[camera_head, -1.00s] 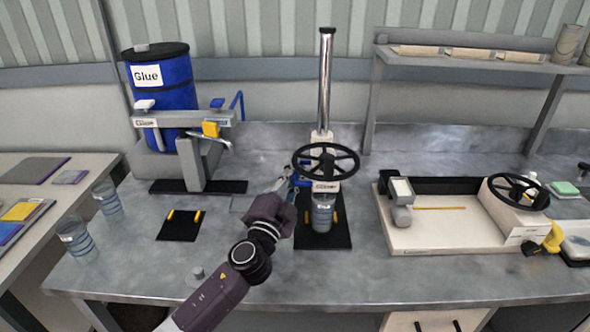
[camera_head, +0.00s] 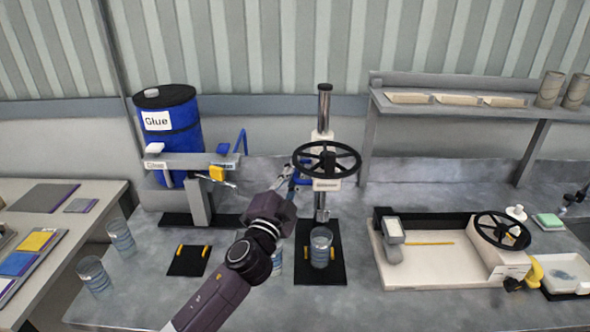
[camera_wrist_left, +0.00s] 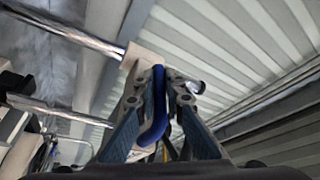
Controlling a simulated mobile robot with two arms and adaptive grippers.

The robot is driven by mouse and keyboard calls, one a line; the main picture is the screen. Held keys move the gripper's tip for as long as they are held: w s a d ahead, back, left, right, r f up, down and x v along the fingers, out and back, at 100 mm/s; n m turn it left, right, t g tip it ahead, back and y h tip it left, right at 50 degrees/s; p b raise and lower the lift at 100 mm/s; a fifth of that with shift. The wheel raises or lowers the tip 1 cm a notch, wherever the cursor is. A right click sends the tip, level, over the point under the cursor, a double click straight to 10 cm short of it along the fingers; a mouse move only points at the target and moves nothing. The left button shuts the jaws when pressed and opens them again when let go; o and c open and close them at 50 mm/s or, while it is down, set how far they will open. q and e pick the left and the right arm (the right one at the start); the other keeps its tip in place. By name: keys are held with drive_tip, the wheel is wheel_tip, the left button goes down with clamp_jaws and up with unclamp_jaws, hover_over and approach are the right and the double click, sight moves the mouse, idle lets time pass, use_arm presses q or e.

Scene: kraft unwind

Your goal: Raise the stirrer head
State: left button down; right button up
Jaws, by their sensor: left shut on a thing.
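The stirrer stands mid-bench, with a chrome post (camera_head: 323,108), a white stirrer head (camera_head: 327,185) and a black handwheel (camera_head: 345,150). The head sits well above the black base plate (camera_head: 322,276), where a glass beaker (camera_head: 320,247) stands upright. A stirring shaft (camera_head: 321,205) hangs from the head over the beaker; I cannot tell whether its tip is clear of the rim. My left gripper (camera_head: 291,183) is at the head's left side. In the left wrist view its fingers (camera_wrist_left: 160,88) are shut on a blue handle (camera_wrist_left: 158,110). My right gripper is out of view.
The blue glue drum (camera_head: 170,124) and its dispenser (camera_head: 200,200) stand at left, with a black pad (camera_head: 187,262) in front. Glass beakers stand at the left edge, and another is partly hidden by my arm. A white tray machine (camera_head: 430,268) stands right, below a shelf (camera_head: 455,112).

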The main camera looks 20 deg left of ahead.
use_arm(q)
drive_tip(key=shift+r, duration=0.45)
drive_tip(key=c, duration=2.3)
unclamp_jaws()
drive_tip(key=shift+f, duration=0.1)
drive_tip(key=shift+s+f, duration=0.15)
drive_tip(key=shift+s, duration=0.1)
drive_tip(key=v, duration=1.1)
drive_tip(key=shift+s, duration=0.25)
drive_tip(key=shift+a, duration=0.1)
